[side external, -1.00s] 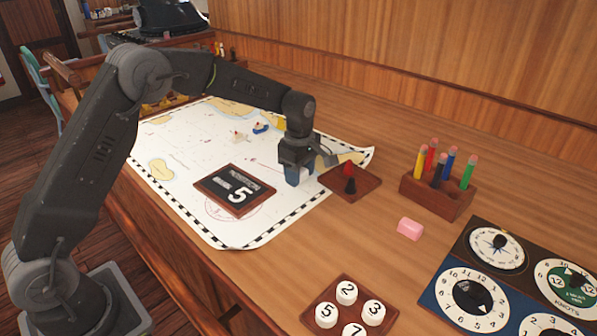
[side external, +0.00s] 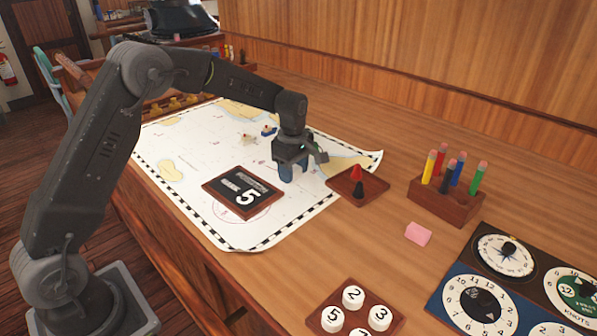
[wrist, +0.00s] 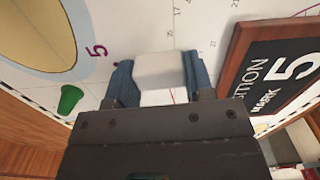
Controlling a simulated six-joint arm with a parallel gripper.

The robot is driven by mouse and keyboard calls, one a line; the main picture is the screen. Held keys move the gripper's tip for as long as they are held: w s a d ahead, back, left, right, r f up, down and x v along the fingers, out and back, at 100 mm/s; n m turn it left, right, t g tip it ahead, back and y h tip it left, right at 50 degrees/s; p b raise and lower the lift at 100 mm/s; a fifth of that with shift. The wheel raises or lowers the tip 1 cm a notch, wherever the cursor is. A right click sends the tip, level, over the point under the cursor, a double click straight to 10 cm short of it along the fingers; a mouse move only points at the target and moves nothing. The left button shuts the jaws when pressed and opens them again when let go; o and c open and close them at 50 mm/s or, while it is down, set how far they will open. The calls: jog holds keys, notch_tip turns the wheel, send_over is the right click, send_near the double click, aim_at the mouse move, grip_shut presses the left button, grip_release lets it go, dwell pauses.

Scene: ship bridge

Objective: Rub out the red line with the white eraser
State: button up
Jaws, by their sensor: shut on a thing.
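My gripper (side external: 291,174) is low over the right part of the chart, right of the black number board. In the wrist view, its blue fingers (wrist: 159,84) are shut on the white eraser (wrist: 160,69), which is between them close to the chart. I cannot tell if the eraser touches the paper. A thin red line (wrist: 306,11) shows on the chart at the upper right of the wrist view. A short red mark also shows between the fingers, below the eraser. The fingers hide the eraser in the side view, and the line is not clear there.
The number board (side external: 243,192) lies on the chart (side external: 178,188). A small tray (side external: 374,191) with red and black pieces is at the right. A pencil rack (side external: 446,203), pink block (side external: 418,233) and dial panel (side external: 500,290) are farther right. A green piece (wrist: 71,99) is near the gripper.

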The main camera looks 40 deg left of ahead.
aim_at(265, 166)
jog(key=shift+s+a, duration=0.1)
jog(key=shift+a, duration=0.1)
jog(key=shift+s+a, duration=0.15)
jog(key=shift+a, duration=0.9)
jog(key=shift+s+a, duration=0.15)
jog(key=shift+a, duration=0.9)
jog(key=shift+s+a, duration=0.2)
jog(key=shift+a, duration=0.95)
jog(key=shift+a, duration=0.1)
jog(key=shift+s+a, duration=0.2)
jog(key=shift+a, duration=0.8)
